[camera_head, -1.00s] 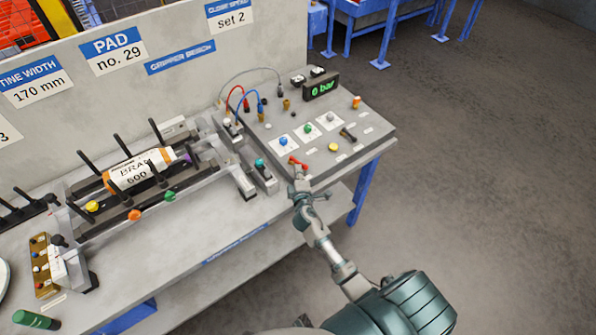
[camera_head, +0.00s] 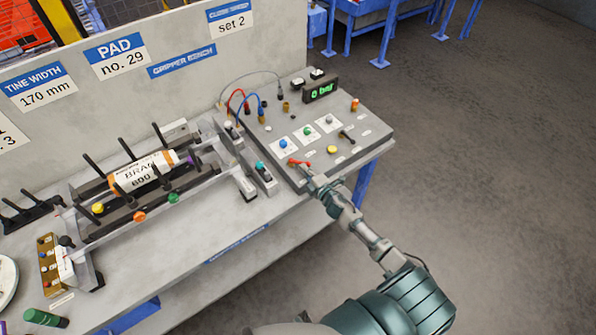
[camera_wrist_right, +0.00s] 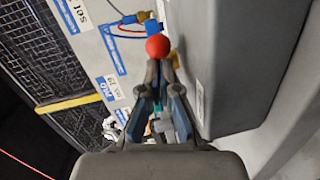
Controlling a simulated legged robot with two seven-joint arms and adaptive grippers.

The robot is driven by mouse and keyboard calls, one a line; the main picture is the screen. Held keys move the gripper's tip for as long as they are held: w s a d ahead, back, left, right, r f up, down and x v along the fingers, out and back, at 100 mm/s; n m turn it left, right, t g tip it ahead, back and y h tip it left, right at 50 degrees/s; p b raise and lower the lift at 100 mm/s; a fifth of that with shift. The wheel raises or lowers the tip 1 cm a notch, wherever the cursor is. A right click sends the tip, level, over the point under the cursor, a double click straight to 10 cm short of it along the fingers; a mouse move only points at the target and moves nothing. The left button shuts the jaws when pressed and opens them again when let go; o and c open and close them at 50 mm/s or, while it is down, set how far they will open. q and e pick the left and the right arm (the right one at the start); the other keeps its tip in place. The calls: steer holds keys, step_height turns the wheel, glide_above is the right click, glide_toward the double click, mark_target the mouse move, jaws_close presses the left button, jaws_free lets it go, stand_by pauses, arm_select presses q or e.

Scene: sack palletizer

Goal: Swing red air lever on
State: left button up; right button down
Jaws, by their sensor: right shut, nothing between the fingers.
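The red air lever (camera_head: 299,162) sits at the near left part of the sloped control panel (camera_head: 318,172). In the wrist view its round red knob (camera_wrist_right: 157,46) is right ahead of my fingertips. My right gripper (camera_head: 307,173) is at the panel's near edge, just below the lever, with its fingers together and empty. In the wrist view the fingertips (camera_wrist_right: 161,62) are close under the knob; I cannot tell whether they touch it. The pressure display (camera_head: 321,90) shows green digits reading 0 bar. My left gripper is out of view.
Blue, green and white knobs, a yellow button (camera_head: 332,150) and a black lever (camera_head: 347,136) are on the same panel. A fixture with a labelled sack (camera_head: 145,172) and upright black rods stands to the left on the grey bench (camera_head: 190,240). Open floor lies to the right.

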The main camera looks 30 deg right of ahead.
mark_target(310, 160)
steer(key=d+n+y, duration=0.1)
steer(key=y, duration=0.1)
steer(key=d+n+y, duration=0.1)
steer(key=y, duration=0.1)
steer(key=shift+w+f+n, duration=0.15)
steer(key=shift+w+n, duration=0.25)
steer(key=shift+w+d+b, duration=0.75)
steer(key=shift+w+d, duration=0.05)
steer(key=shift+w, duration=0.1)
steer(key=shift+w+d, duration=0.35)
